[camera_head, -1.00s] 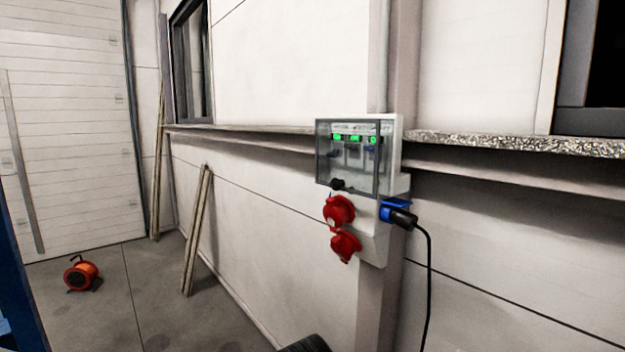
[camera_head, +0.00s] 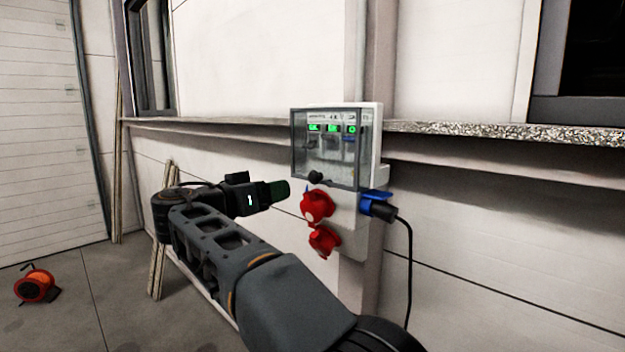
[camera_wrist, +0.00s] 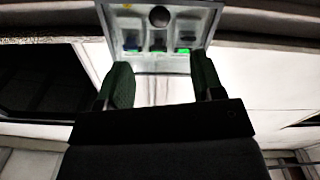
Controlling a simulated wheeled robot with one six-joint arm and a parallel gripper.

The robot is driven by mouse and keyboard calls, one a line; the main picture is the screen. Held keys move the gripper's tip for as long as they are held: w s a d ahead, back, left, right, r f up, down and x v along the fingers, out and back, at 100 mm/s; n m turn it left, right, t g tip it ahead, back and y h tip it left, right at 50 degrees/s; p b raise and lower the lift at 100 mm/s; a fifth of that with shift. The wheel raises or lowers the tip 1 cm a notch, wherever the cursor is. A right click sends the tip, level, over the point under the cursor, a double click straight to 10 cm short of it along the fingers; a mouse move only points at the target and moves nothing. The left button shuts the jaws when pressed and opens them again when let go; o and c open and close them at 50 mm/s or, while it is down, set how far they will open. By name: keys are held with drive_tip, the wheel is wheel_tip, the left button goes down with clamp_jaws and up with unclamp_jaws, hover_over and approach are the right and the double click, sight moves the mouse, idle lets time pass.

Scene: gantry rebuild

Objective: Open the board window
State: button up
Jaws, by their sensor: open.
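The board (camera_head: 372,150) is a pale box fixed to a post on the wall. Its clear window (camera_head: 328,160) is closed over a row of switches with green lights, and a dark round knob (camera_head: 316,177) sits at its lower edge. My gripper (camera_head: 284,190) is in front and to the left of the board, at about knob height and apart from it. In the wrist view its two green fingers (camera_wrist: 164,82) are spread with nothing between them. The window (camera_wrist: 183,28) shows upside down beyond the fingertips, with the knob (camera_wrist: 159,16) near the top edge.
Two red sockets (camera_head: 318,207) stick out below the window, and a blue plug (camera_head: 377,205) with a hanging black cable is at the right. A stone ledge (camera_head: 500,133) runs along the wall. Planks (camera_head: 161,250) lean at the left. A cable reel (camera_head: 36,286) lies on the floor.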

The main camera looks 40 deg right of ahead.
sight(312, 179)
drive_tip(key=d+p, duration=0.1)
drive_tip(key=d, duration=0.3)
drive_tip(key=w+d+p, duration=0.1)
drive_tip(key=d, duration=0.3)
drive_tip(key=w+d+p, duration=0.1)
drive_tip(key=d, duration=0.3)
drive_tip(key=shift+d, duration=0.3)
drive_tip(key=shift+c, duration=0.4)
clamp_jaws()
